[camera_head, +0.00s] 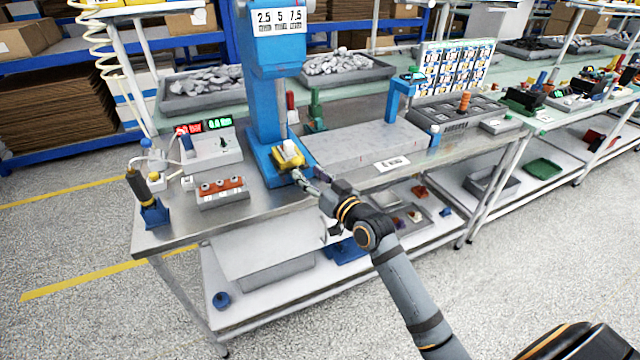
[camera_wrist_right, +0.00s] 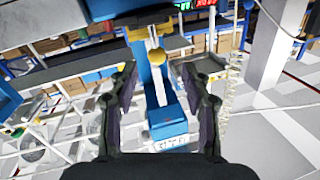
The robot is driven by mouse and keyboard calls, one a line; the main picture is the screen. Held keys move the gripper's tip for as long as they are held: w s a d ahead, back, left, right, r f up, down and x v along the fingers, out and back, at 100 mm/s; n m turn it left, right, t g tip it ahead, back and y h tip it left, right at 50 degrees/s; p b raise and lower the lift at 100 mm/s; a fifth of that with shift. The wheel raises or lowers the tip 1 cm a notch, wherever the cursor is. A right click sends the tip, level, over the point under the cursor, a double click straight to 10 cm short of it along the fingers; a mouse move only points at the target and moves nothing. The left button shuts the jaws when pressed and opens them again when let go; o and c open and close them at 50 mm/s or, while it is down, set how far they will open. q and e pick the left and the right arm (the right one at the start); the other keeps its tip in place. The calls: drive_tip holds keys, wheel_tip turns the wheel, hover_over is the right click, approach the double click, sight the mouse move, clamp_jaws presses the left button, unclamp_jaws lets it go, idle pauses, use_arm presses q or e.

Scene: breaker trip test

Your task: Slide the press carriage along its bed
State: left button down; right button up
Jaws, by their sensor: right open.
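The blue press (camera_head: 272,60) stands on the metal bench, with its blue bed (camera_head: 262,162) at the foot of the column. The yellow press carriage (camera_head: 289,155) sits on the bed. My right gripper (camera_head: 308,178) is open and empty, just in front of the carriage in the head view. In the right wrist view, my right gripper (camera_wrist_right: 158,75) has its fingers spread, with a yellow round knob (camera_wrist_right: 157,57) on a pale rod showing between them. Whether the fingers touch the carriage cannot be told. My left gripper is not in view.
A control box (camera_head: 212,148) with red and green displays and a block with red knobs (camera_head: 222,190) stand left of the press. A grey slab (camera_head: 370,146) lies to the right. Red and green handled pieces (camera_head: 316,110) stand behind the carriage. The bench's front strip is mostly clear.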

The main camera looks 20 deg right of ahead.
drive_tip(key=v, duration=0.6)
